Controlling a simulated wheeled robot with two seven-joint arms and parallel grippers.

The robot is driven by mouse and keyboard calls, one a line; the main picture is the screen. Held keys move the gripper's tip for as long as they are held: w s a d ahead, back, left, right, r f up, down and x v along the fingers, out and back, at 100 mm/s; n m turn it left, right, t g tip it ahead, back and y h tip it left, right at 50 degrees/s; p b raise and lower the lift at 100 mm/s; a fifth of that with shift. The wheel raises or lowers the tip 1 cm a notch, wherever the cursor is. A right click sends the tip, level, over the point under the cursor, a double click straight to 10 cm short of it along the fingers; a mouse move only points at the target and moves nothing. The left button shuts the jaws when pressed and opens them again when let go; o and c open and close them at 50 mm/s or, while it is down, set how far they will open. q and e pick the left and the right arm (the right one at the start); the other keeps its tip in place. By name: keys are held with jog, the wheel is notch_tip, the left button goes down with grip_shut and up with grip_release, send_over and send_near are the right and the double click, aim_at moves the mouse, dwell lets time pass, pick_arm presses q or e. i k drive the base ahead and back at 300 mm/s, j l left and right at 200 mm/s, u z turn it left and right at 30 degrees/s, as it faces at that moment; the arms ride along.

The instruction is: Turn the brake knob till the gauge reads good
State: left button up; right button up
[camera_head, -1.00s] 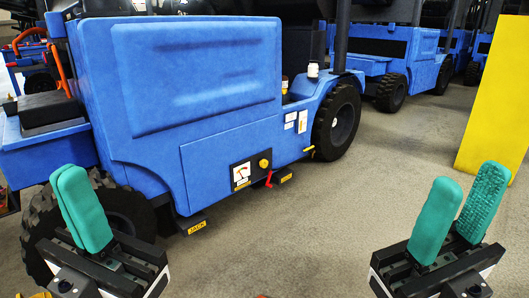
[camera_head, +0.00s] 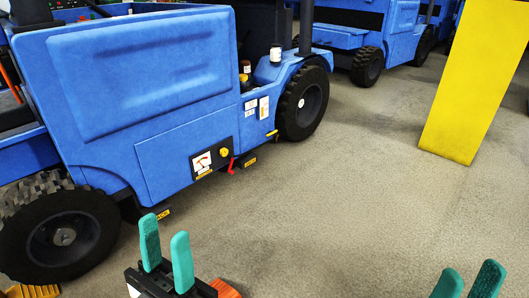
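The blue vehicle (camera_head: 130,80) stands at the left with a small black panel low on its side. On the panel are a white-faced gauge (camera_head: 202,161) and a round yellow knob (camera_head: 224,152) to its right. The gauge has a red mark or needle; its reading is too small to tell. My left gripper (camera_head: 164,229) is in front of the vehicle, below the panel in the picture, its green fingers apart and empty. My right gripper (camera_head: 469,272) is at the lower right corner, fingers apart and empty, far from the panel.
A red lever (camera_head: 231,166) hangs just below the knob. A yellow JACK label (camera_head: 162,215) sits low by the front wheel (camera_head: 63,236). A yellow board (camera_head: 470,90) stands at the right. More blue vehicles (camera_head: 365,45) are behind. The floor (camera_head: 340,200) between is clear.

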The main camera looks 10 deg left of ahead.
aim_at(224, 151)
jog(key=i+l+z, duration=0.3)
jog(key=i+l, duration=0.4)
jog(key=i+l+z, duration=0.3)
jog(key=i+l, duration=0.35)
jog(key=i+j+u, duration=0.15)
jog(key=i+u, duration=0.75)
jog(key=i+l+u, duration=0.2)
jog(key=i+u, duration=0.2)
jog(key=i+l+u, duration=0.3)
jog(key=i+u, duration=0.15)
jog(key=i+l+u, duration=0.1)
jog(key=i+u, duration=0.35)
jog(key=i+l+u, duration=0.2)
jog(key=i+u, duration=0.15)
jog(key=u, duration=0.15)
jog(key=i+l+u, duration=0.45)
jog(key=k+j, duration=0.1)
